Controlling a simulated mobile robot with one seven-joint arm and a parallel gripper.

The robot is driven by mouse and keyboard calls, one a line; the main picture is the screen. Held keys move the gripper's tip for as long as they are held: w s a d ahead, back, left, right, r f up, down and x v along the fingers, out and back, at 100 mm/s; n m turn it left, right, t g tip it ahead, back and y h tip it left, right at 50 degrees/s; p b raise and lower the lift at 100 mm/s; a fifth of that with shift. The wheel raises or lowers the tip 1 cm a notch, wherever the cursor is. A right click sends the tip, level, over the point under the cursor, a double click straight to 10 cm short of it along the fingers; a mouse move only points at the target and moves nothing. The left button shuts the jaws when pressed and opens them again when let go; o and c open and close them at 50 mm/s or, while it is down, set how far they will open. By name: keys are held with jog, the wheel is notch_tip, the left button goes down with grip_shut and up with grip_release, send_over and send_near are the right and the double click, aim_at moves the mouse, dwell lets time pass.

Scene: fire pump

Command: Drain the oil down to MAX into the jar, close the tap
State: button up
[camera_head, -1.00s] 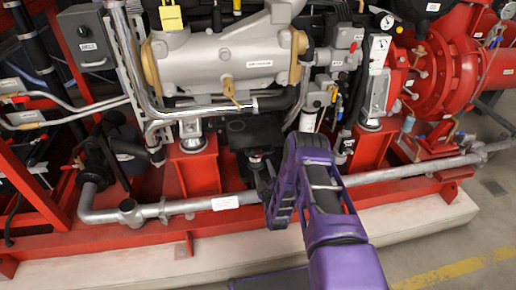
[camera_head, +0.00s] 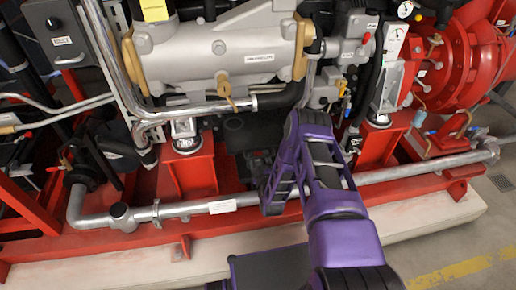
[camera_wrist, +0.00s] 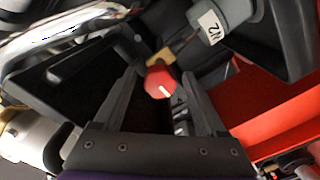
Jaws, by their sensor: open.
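A red knob (camera_wrist: 159,84) with a white mark shows between the fingers of my gripper (camera_wrist: 159,73) in the wrist view. The fingers are apart, one on each side of the knob; I cannot tell whether they touch it. A brass piece (camera_wrist: 160,60) sits just behind the knob. In the head view my purple wrist hides the fingertips low in front of the engine (camera_head: 215,50). I cannot make out the jar, the oil level or a MAX mark in either view.
A grey pipe (camera_head: 185,208) runs along the red base frame (camera_head: 130,240) below the engine. A grey cylinder (camera_wrist: 225,18) with a white label stands close to the knob. Dark housing walls lie on both sides of my fingers. Open floor (camera_head: 450,245) is at the right.

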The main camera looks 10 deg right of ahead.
jog(key=shift+w, duration=0.35)
jog(key=shift+c, duration=0.3)
grip_shut()
